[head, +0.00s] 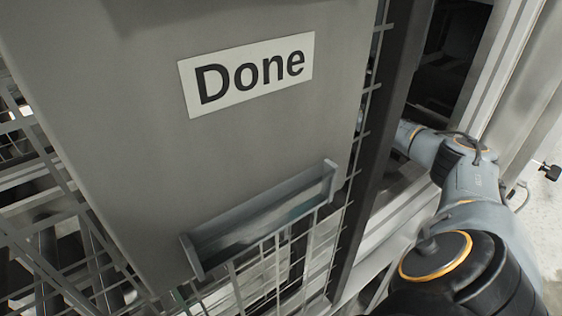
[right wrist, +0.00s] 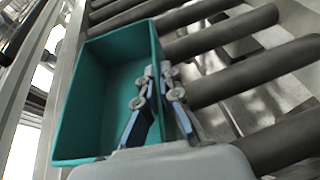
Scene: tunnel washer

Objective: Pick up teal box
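The teal box (right wrist: 105,85) is an open-topped, empty bin in the right wrist view, at the rollers. My right gripper (right wrist: 160,75) is at the box's right wall, one finger inside and one outside. The fingers are close together with the wall between them and look shut on it. In the head view my right arm reaches in past the grey panel, and its gripper is hidden. The box is not clearly seen there. My left gripper is in neither view.
Dark conveyor rollers (right wrist: 235,75) lie to the right of the box, and a metal side rail (right wrist: 62,85) runs along its left. In the head view a grey panel with a "Done" sign (head: 248,74) and a metal tray (head: 262,215) blocks much of the sight. Wire mesh stands around it.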

